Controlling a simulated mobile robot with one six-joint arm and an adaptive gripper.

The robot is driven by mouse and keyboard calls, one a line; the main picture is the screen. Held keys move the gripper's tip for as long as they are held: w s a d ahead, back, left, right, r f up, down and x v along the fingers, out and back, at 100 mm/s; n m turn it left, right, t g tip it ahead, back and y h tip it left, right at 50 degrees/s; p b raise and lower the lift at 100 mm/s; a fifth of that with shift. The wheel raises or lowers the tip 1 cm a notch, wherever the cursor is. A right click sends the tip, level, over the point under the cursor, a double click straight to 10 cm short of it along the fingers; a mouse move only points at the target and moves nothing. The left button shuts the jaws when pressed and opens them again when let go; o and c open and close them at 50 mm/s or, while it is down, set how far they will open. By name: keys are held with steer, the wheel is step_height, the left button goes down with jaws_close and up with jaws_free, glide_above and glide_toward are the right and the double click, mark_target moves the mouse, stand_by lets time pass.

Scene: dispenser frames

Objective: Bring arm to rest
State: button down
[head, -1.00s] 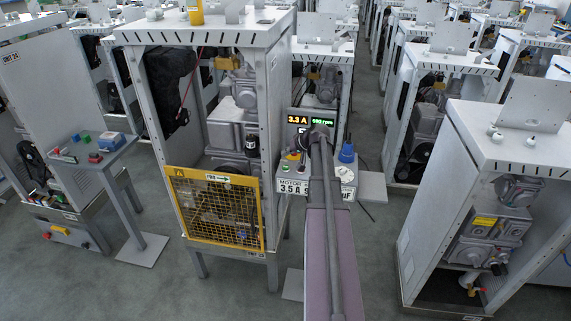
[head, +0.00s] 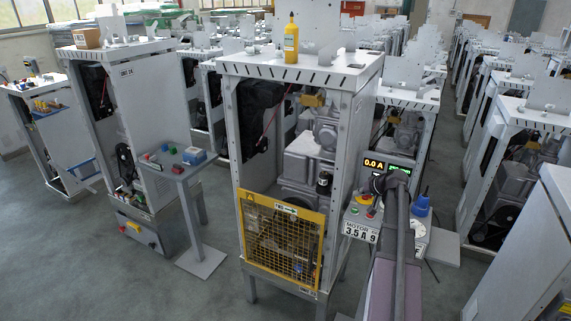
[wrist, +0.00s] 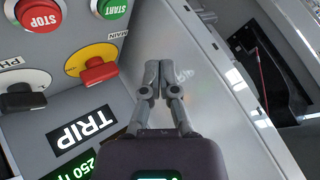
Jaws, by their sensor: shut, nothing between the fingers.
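My gripper (wrist: 158,82) shows in the wrist view with its two fingers together and nothing between them. It is in front of a grey cabinet side panel (wrist: 185,125), beside the control panel; I cannot tell the gap. In the head view my arm (head: 397,235) reaches towards the control box (head: 363,211), whose display (head: 374,164) reads 0.0 A. My arm hides part of the box and the fingertips.
The dispenser frame (head: 235,150) beside the box has a yellow mesh guard (head: 282,245) and a yellow bottle (head: 291,40) on top. A small table (head: 177,173) stands left. More cabinets (head: 505,155) fill the right and back. Grey floor (head: 120,280) is open at front left.

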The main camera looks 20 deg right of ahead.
steer(key=shift+a, duration=0.1)
steer(key=s+a+f+n+g, duration=0.2)
steer(key=a, duration=1)
steer(key=s+a+f+n+g, duration=0.1)
steer(key=a+f+g, duration=0.15)
steer(key=a, duration=0.95)
steer(key=s+a+f+n+g+h, duration=0.1)
steer(key=s+a+g, duration=0.1)
steer(key=s+a, duration=0.4)
steer(key=s+a+n+g+h, duration=0.1)
steer(key=s+a+g, duration=0.1)
steer(key=s+a, duration=0.5)
steer(key=shift+s+a+f+n+h+b, duration=0.2)
steer(key=shift+a+f+n+h+b, duration=0.15)
steer(key=shift+a, duration=2.7)
